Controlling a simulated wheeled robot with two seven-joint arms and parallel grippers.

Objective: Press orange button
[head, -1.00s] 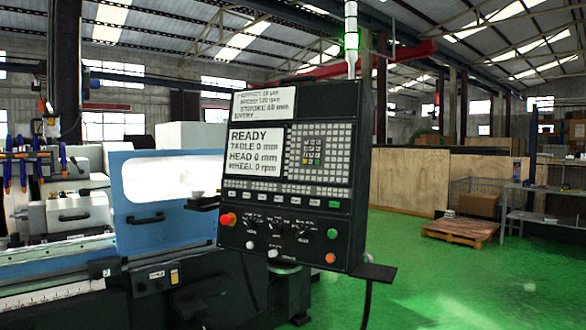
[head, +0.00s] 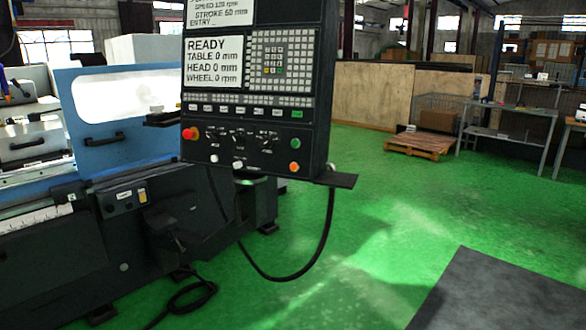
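The orange button (head: 294,167) is a small round knob at the lower right of the black control panel (head: 222,152) in the head view. A green button (head: 295,143) sits just above it. A red knob (head: 190,133) with a yellow part is at the panel's left side, and a white button (head: 237,164) is at the lower middle. The panel's screen (head: 214,61) reads READY. Neither of my grippers is in view.
The blue and grey grinder (head: 120,110) stands at the left behind the panel. A small black shelf (head: 336,180) juts from the panel's lower right. A black cable (head: 300,272) hangs below. Green floor is open at the right, with a dark mat (head: 480,295), a pallet (head: 418,146) and tables beyond.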

